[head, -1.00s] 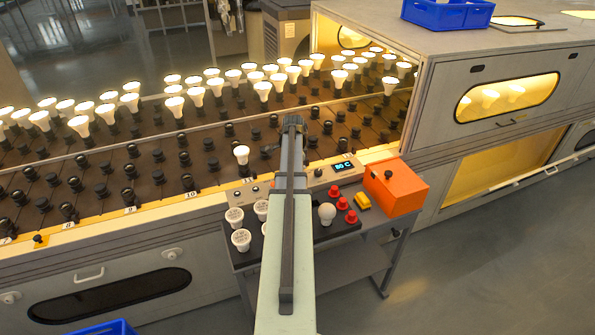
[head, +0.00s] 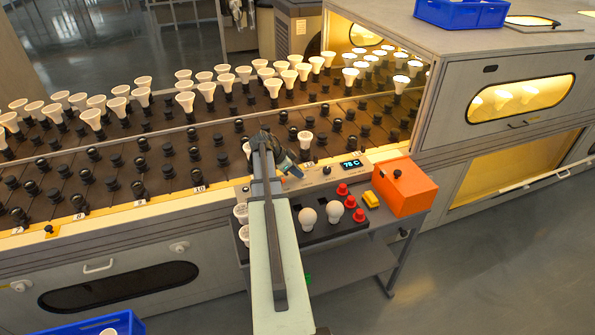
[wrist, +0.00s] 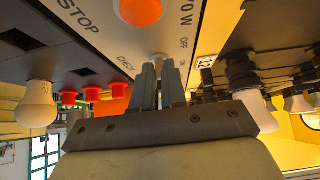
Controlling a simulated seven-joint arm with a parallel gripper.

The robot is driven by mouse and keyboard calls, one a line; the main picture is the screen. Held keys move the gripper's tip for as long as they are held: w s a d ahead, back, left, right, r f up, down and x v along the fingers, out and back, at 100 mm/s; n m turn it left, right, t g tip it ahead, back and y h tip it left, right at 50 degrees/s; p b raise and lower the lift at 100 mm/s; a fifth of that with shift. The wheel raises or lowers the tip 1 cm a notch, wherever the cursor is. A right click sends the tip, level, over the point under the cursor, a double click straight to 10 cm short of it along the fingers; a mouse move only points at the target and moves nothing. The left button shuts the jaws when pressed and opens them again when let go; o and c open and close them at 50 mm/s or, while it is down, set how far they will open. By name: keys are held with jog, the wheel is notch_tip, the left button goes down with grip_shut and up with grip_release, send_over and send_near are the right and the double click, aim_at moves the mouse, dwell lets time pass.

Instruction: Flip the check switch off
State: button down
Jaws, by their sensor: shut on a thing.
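The check switch (wrist: 159,57) is a small pale lever on the light panel, partly hidden between my fingers beside the printed words CHECK and OFF in the wrist view. My gripper (wrist: 161,80) is shut on this lever; how far it is tipped cannot be told. In the head view my gripper (head: 290,165) is at the panel near the burn-in rack's front edge, and the switch is hidden behind my arm.
An orange lamp (wrist: 140,10) is close to my fingers on the panel. A display (head: 350,164) reads 78 C. Rack bulbs (head: 92,118) stand behind.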

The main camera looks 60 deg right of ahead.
dwell(0.4)
jog(key=c, duration=1.2)
grip_release()
jog(key=v, duration=1.3)
jog(key=shift+w+a+r, duration=0.2)
jog(key=shift+r, duration=0.1)
